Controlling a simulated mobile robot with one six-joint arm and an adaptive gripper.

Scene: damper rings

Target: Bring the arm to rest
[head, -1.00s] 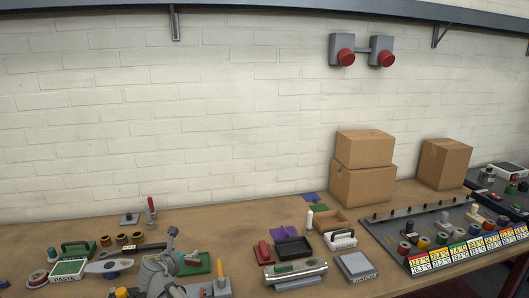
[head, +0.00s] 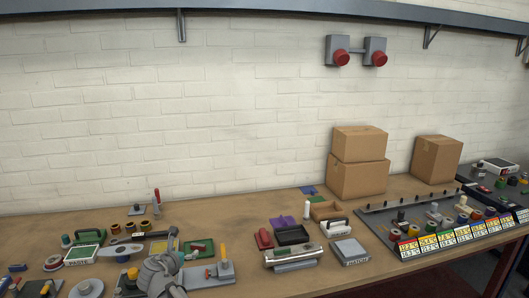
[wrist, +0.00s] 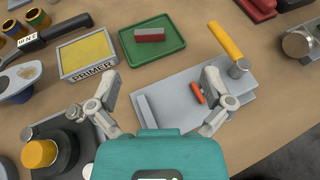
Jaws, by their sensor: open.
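My gripper (wrist: 160,112) shows in the wrist view with its two fingers spread wide apart and nothing between them. It hangs over the bench, above a grey plate fixture (wrist: 180,98) that carries a red-orange piece and a post with a yellow handle (wrist: 225,40). In the head view my arm (head: 160,275) stands at the lower left, in front of the workbench (head: 110,213). The gripper fingers cannot be made out there.
Near the gripper are a PRIMER tray (wrist: 88,55), a green tray with a red-and-grey block (wrist: 151,42), and a dark fixture with a yellow knob (wrist: 40,153). Cardboard boxes (head: 358,175) stand at the back. Bench space at the back left is clear.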

